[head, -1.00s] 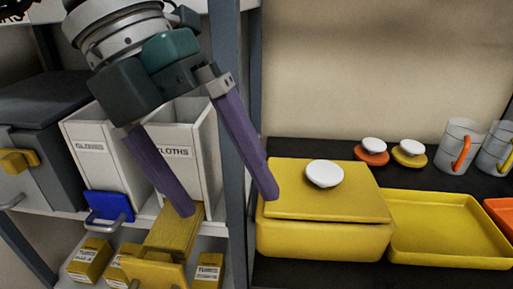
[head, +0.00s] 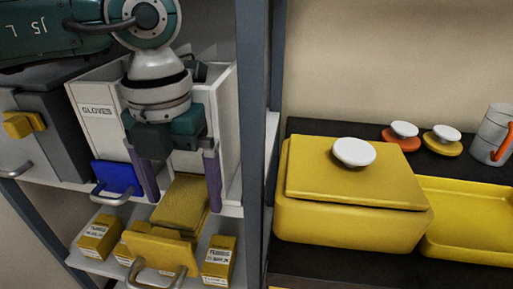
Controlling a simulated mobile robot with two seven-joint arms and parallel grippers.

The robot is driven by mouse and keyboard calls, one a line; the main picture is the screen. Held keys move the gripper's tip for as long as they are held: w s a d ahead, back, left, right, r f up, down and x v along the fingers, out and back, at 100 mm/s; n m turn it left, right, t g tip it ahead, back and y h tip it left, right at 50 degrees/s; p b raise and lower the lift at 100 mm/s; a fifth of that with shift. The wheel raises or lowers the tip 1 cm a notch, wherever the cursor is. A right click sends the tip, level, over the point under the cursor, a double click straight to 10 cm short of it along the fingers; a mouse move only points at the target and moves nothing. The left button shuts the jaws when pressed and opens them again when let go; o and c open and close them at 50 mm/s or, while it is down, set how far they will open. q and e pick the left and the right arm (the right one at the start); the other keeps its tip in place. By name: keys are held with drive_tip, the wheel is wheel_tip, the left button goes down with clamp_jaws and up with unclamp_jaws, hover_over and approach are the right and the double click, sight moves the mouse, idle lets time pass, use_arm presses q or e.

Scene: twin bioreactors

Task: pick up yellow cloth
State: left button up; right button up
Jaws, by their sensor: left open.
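A yellow, rough-surfaced folded piece (head: 184,196), which looks like the yellow cloth, lies at the front of the upper shelf, below the white bins. My left gripper (head: 183,204) points down over it, open, with one purple finger on each side of the piece. I cannot tell whether the fingers touch it. The white cloths bin (head: 226,120) stands behind, largely hidden by my gripper, its label covered. My right gripper is not in view.
A yellow block with a metal handle (head: 158,250) is just in front, and a blue one (head: 115,178) is to the left. Small labelled yellow boxes (head: 219,258) stand below. A grey post (head: 256,140) and a yellow lidded box (head: 345,215) are to the right.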

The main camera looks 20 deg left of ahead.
use_arm(q)
drive_tip(key=shift+f, duration=0.35)
drive_tip(key=shift+c, duration=0.4)
drive_tip(key=c, duration=1.1)
drive_tip(key=shift+r, duration=0.15)
